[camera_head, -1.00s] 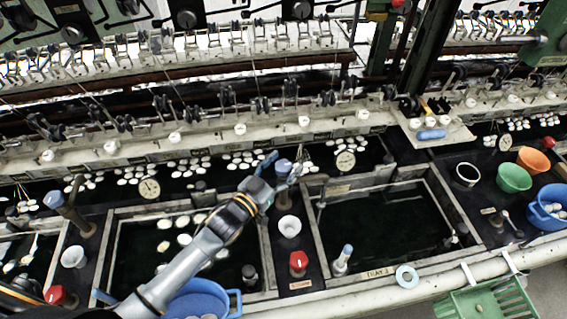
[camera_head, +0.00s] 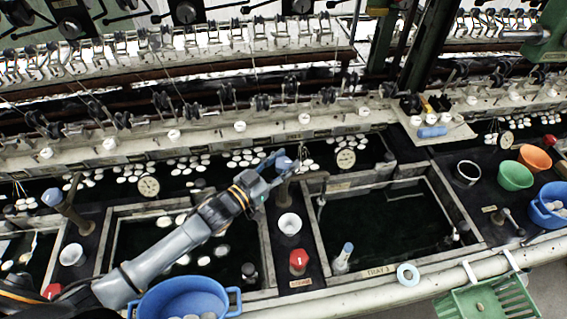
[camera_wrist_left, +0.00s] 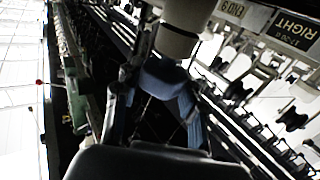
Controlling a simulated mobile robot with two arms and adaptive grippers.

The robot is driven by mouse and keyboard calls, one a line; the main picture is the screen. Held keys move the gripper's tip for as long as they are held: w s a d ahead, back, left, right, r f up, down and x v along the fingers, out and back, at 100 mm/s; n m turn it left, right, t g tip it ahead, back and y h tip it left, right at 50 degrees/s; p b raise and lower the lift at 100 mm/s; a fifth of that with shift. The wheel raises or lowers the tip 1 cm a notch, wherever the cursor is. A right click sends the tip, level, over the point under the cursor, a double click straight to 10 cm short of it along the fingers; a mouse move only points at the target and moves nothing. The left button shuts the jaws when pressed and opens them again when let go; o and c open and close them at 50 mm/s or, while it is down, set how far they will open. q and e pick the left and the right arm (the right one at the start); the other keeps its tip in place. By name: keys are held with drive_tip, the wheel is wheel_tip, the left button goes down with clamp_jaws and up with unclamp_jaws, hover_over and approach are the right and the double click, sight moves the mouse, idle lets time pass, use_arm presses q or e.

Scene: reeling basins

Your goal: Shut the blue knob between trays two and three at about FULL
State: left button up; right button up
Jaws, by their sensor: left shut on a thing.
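The blue knob (camera_head: 284,162) tops a short brownish post between the open tray (camera_head: 113,235) on the left and the tray labelled TRAY 3 (camera_head: 318,238) on the right. My left gripper (camera_head: 280,164) comes in from the left over the left tray, its fingers closed around the knob. In the left wrist view the blue knob (camera_wrist_left: 163,76) shows between the fingers of the gripper (camera_wrist_left: 155,112), with the pale post above it in the picture. Part of the knob is hidden by the fingers. Any marking for FULL is not readable. My right gripper is not in view.
A white cup (camera_head: 289,224) and a red knob (camera_head: 299,261) stand in front of the post. A blue basin (camera_head: 165,297) sits below my forearm. Round dials (camera_head: 149,187) stand along the back channel. A bottle-like blue-topped item (camera_head: 344,257) leans in TRAY 3's front corner.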

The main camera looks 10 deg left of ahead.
use_arm(q)
drive_tip(key=m+g+h+b, duration=0.1)
drive_tip(key=m+g+h, duration=0.1)
drive_tip(key=m+g+h+b, duration=0.2)
drive_tip(key=shift+w+a+f+h, duration=0.1)
drive_tip(key=shift+w+a+h, duration=0.05)
drive_tip(key=shift+h, duration=0.15)
drive_tip(key=m+g+h+b, duration=0.2)
drive_tip(key=g, duration=0.1)
drive_tip(key=shift+m+g+b, duration=0.3)
drive_tip(key=shift+m+g+h+b, duration=0.3)
drive_tip(key=shift+m+g, duration=0.1)
drive_tip(key=shift+g, duration=0.2)
drive_tip(key=shift+r, duration=0.2)
drive_tip(key=o, duration=1.2)
drive_tip(key=shift+f, duration=0.1)
drive_tip(key=v, duration=1.2)
